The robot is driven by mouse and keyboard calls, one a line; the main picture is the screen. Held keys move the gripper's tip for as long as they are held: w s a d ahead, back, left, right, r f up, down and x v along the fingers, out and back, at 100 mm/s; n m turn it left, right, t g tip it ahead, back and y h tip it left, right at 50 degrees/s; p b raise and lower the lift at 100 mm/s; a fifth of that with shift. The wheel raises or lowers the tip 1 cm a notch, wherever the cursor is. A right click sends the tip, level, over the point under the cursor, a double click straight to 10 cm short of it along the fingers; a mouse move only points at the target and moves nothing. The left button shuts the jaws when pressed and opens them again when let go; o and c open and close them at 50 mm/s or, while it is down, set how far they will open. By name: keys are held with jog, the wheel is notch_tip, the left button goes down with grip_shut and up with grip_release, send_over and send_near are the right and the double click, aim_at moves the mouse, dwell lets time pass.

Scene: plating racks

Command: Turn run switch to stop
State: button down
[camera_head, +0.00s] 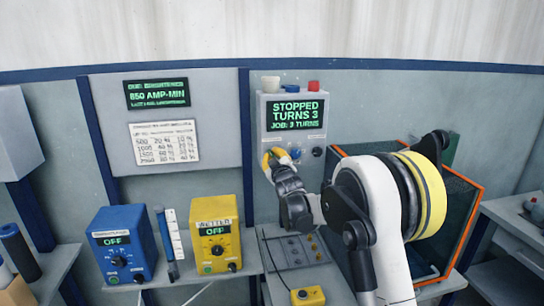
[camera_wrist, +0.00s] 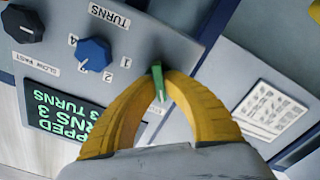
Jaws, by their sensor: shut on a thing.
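The grey control box (camera_head: 288,104) on the back wall has a green-on-black display (camera_head: 295,114) reading STOPPED, TURNS 3, JOB: 3 TURNS. In the wrist view the run switch, a green lever with a white line (camera_wrist: 158,84), stands between my yellow fingertips. My gripper (camera_head: 269,157) is at the box's lower left, its fingers shut on this lever. The fingers cover the switch in the head view.
Beside the switch are a blue TURNS knob (camera_wrist: 93,54) and a black SLOW/FAST knob (camera_wrist: 22,24). A blue unit (camera_head: 122,245) and a yellow unit (camera_head: 217,235), both showing OFF, stand lower left. An orange-edged tank (camera_head: 455,225) is behind my arm.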

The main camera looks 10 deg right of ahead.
jog(key=c, duration=1.5)
grip_release()
jog(key=shift+s, duration=0.1)
jog(key=s, duration=1.2)
jog(key=shift+w, duration=0.1)
jog(key=s+d+f+m+g+b, duration=0.1)
jog(key=s+m+g, duration=0.15)
jog(key=s, duration=0.65)
jog(key=s+d+f+m+g+b, duration=0.1)
jog(key=s+m+g+b, duration=0.15)
jog(key=s, duration=0.65)
jog(key=s+f+m+g, duration=0.1)
jog(key=s+f+g, duration=0.2)
jog(key=s, duration=0.9)
jog(key=s+a+f+m+g+b, duration=0.1)
jog(key=s+f+g, duration=0.2)
jog(key=s+f, duration=0.5)
jog(key=s, duration=0.4)
jog(key=shift+s+a, duration=0.2)
jog(key=shift+a, duration=0.1)
